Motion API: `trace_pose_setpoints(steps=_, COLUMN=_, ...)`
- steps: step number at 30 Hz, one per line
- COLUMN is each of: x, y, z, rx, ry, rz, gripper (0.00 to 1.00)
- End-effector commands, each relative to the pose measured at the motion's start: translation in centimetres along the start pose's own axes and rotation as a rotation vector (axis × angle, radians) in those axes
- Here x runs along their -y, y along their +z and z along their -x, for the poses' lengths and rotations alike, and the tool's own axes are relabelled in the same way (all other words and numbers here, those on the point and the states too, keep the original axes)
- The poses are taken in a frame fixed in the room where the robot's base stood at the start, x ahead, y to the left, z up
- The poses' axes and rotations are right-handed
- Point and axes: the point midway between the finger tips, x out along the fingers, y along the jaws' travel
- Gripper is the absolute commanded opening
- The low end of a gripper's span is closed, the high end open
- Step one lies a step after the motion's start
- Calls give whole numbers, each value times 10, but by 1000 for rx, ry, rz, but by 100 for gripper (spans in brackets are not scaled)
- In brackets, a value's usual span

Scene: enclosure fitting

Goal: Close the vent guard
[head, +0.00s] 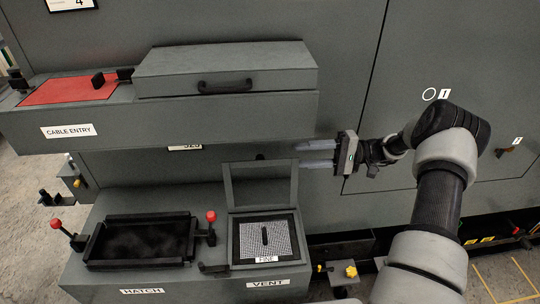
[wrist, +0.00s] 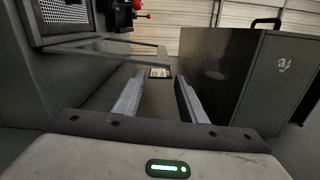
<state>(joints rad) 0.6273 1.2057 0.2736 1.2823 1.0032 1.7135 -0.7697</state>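The vent guard (head: 229,188) is a thin grey rectangular frame. It stands raised at the back edge of the vent (head: 234,240), which has a pale mesh with a dark slot and a "FINE" label, lying uncovered. My gripper (head: 316,153) is open and empty, its fingers pointing left. It is to the right of the raised guard's top edge and appears apart from it. In the wrist view my gripper (wrist: 160,92) has nothing between its fingers. The vent mesh (wrist: 68,11) shows there at the upper left, with what looks like the guard's frame below it.
A hatch tray (head: 140,265) with red-knobbed latches (head: 211,217) lies left of the vent. Above, a shelf carries a grey lidded box (head: 225,70) and a red cable-entry panel (head: 68,91). A big grey cabinet wall (head: 440,60) stands behind my arm.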

Motion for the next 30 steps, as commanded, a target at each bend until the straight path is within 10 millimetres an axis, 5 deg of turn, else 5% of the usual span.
trace_pose_setpoints(steps=12, x=1, y=1, z=-82, rx=2, ry=1, rz=-2, gripper=38)
trace_pose_setpoints(steps=26, x=0, y=0, z=-97, rx=0, ry=1, rz=-2, gripper=38)
trace_pose_setpoints(steps=30, x=0, y=0, z=-97, rx=0, ry=1, rz=-2, gripper=19)
